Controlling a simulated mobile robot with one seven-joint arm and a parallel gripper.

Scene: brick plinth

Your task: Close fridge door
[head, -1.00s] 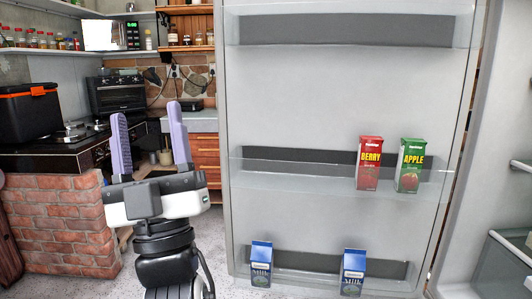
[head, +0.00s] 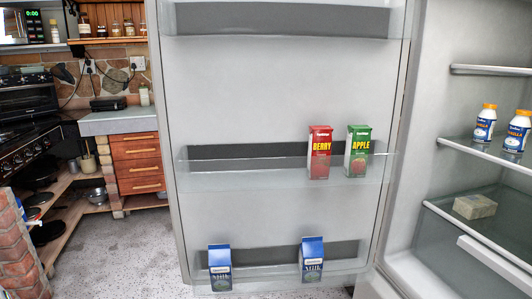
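The fridge door (head: 280,95) stands open in the middle of the head view, its inner side facing me. Its middle shelf holds a red berry carton (head: 320,153) and a green apple carton (head: 358,151). Its bottom shelf holds two blue milk cartons, one on the left (head: 220,268) and one on the right (head: 312,260). The fridge interior (head: 432,120) shows on the right, beside the door's hinge side. My gripper is outside the current head view, so its state is hidden.
Inside the fridge are two bottles (head: 485,123) on a shelf and a wrapped block (head: 474,207) below. On the left are a wooden drawer unit (head: 138,164), a stove (head: 30,150) and a brick plinth (head: 20,250). The speckled floor (head: 120,240) left of the door is clear.

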